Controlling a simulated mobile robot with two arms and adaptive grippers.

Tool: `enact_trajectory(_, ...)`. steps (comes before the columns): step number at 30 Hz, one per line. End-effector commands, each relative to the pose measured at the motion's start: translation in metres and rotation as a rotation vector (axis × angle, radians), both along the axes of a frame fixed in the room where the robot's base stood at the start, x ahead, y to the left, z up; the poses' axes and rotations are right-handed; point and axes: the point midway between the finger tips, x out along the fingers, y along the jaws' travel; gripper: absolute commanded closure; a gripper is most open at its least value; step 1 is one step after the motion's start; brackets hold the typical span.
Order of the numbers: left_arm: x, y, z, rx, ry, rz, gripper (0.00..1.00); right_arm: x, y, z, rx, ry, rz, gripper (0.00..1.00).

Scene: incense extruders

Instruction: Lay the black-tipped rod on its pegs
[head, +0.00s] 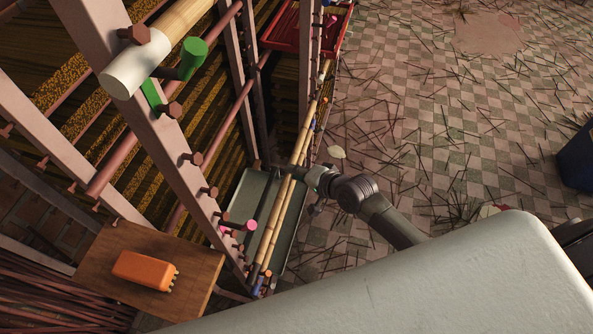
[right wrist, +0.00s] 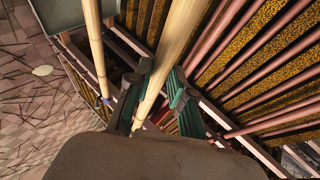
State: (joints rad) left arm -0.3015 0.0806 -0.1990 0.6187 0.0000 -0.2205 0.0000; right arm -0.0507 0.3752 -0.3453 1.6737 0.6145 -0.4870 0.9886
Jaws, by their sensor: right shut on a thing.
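My right gripper (head: 312,178) comes in from the right beside the rack, at two slim bamboo rods running nearly parallel. In the right wrist view its green fingers (right wrist: 158,100) are closed around a pale bamboo rod (right wrist: 178,35), which passes lengthwise between them. The rod's far end lies beyond the view, so I cannot make out a black tip. The rack's upright (head: 168,140) carries several brown pegs (head: 192,158). Near the lower rod ends I see small blue and pink caps. My left gripper is not in view.
A second rod (right wrist: 95,45) runs beside the held one. A thick white-ended rod (head: 135,66) lies high on the rack, near a green piece (head: 193,54). The tiled floor (head: 440,110) is strewn with thin sticks.

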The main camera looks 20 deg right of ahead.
Motion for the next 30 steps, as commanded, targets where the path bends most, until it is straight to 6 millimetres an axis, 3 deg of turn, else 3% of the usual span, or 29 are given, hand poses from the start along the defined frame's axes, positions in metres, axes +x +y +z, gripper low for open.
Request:
enact_trajectory(4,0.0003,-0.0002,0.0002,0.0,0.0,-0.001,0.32,0.0003,0.0002,0.0008,0.001,-0.001,0.0,1.0)
enact_trajectory(5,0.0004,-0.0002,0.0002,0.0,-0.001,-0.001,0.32,0.0003,0.0002,0.0008,0.001,-0.001,0.0,0.75)
enact_trajectory(10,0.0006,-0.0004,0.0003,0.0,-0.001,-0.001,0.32,0.0003,0.0002,0.0008,0.001,-0.001,0.0,0.49)
enact_trajectory(16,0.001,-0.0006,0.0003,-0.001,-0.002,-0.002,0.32,0.0002,0.0002,0.0006,0.001,-0.001,0.0,0.49)
enact_trajectory(20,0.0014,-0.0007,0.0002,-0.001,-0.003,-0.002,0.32,-0.0001,0.0001,0.0001,0.0,0.0,0.0,0.32)
enact_trajectory(30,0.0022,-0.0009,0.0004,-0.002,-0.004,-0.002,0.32,-0.0001,0.0,0.0003,0.0,0.0,0.0,0.32)
